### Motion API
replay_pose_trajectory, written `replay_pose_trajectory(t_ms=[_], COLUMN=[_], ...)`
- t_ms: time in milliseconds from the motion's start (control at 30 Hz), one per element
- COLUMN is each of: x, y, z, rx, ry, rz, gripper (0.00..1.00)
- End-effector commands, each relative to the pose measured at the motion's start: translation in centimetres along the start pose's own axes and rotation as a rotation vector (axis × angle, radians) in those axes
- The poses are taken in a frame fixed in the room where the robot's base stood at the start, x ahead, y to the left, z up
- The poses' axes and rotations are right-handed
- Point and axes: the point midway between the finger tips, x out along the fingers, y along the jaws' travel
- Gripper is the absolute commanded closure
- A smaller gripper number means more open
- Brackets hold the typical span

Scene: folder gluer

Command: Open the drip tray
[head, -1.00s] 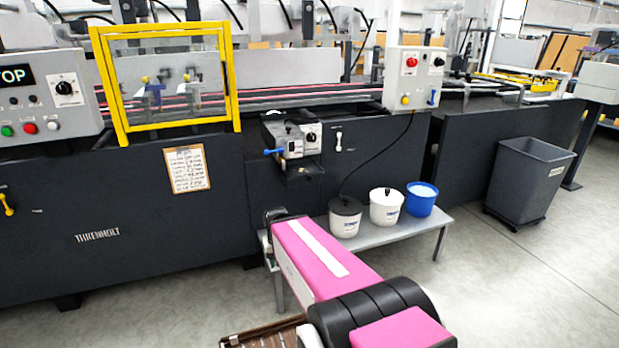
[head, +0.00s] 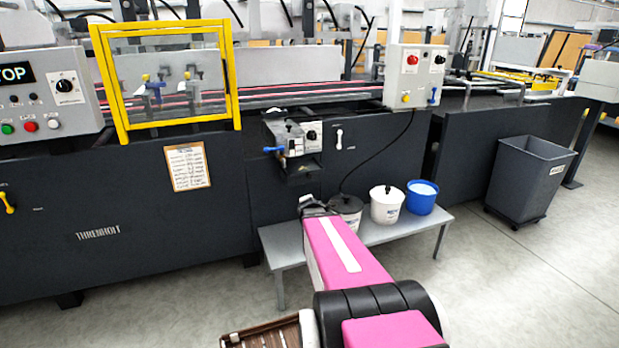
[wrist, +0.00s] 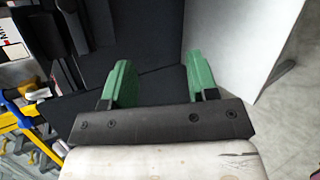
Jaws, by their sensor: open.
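The drip tray (head: 303,170) appears to be the dark, shallow box under the grey glue unit (head: 296,138) on the machine's front. It looks pushed in, though its details are small. My gripper (head: 314,206) is below it in the head view, at the far end of my pink arm and in front of the dark lid of a pot. In the wrist view my gripper (wrist: 160,78) has its two green fingers spread wide with nothing between them. Dark machine surfaces lie beyond the fingers; I cannot tell which of them belongs to the tray.
A grey bench (head: 276,248) stands below, holding a dark-lidded pot (head: 346,215), a white pot (head: 386,206) and a blue bucket (head: 421,199). A cable hangs beside the unit. A clipboard (head: 187,166) hangs to the left. A grey bin (head: 528,178) stands right on open floor.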

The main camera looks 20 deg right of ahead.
Motion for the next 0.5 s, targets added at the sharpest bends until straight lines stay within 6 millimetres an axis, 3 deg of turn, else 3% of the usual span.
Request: replay_pose_trajectory(t_ms=[33,200,400,500], x=[1.1,2.9,3.6,3.5], y=[0.9,3.7,5.7,6.2], z=[1.2,4.1,6.0,6.4], rx=[-0.124,-0.581,-1.034,-1.174], ry=[-0.011,-0.072,-0.181,-0.225], rz=[0.067,0.293,0.507,0.574], gripper=[0.46,0.46,0.46,0.46])
